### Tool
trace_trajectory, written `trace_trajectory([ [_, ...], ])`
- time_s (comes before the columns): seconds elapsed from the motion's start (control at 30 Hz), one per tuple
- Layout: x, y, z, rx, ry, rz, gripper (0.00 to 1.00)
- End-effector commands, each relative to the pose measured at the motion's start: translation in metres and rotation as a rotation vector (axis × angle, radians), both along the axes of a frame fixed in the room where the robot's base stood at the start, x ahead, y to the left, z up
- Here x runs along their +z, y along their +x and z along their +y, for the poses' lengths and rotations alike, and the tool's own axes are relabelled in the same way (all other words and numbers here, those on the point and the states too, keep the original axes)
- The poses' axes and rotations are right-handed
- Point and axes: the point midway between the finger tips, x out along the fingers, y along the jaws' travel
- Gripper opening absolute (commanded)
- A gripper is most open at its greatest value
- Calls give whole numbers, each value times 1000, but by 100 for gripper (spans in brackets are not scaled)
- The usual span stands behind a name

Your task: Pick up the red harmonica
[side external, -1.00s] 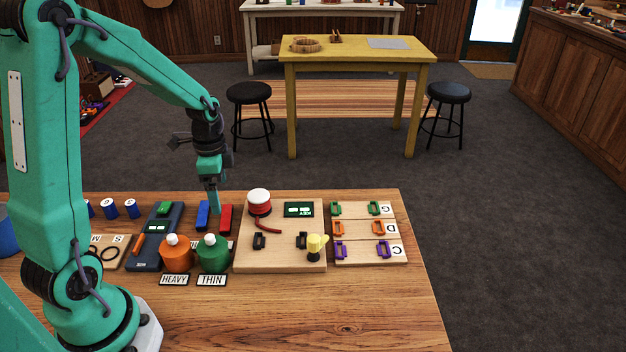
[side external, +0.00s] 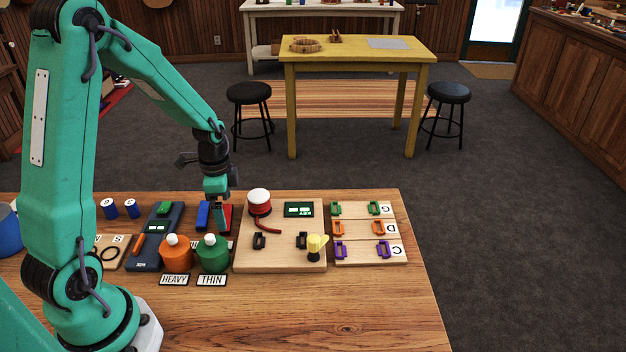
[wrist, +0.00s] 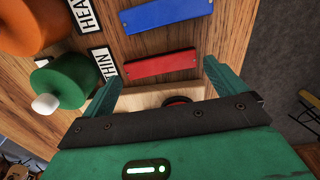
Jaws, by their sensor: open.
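My gripper (side external: 219,228) points down at the red harmonica in the side view. In the wrist view my gripper (wrist: 162,78) is open and empty, its fingers spread wider than the red harmonica. I cannot tell whether the fingertips touch anything.
Orange (side external: 176,256) and green (side external: 213,256) bottles stand in front, with HEAVY (side external: 174,280) and THIN (side external: 211,280) labels. A wooden board (side external: 280,262) with a red-and-white knob is close on the right. A dark blue device (side external: 146,258) is on the left. The bench's front right is clear.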

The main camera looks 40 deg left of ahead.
Motion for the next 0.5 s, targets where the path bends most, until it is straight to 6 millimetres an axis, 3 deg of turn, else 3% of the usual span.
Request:
trace_trajectory([
  [0.2,-22,0,-1,0,-1,2,96],
  [0.5,-28,0,-1,0,1,-1,96],
])
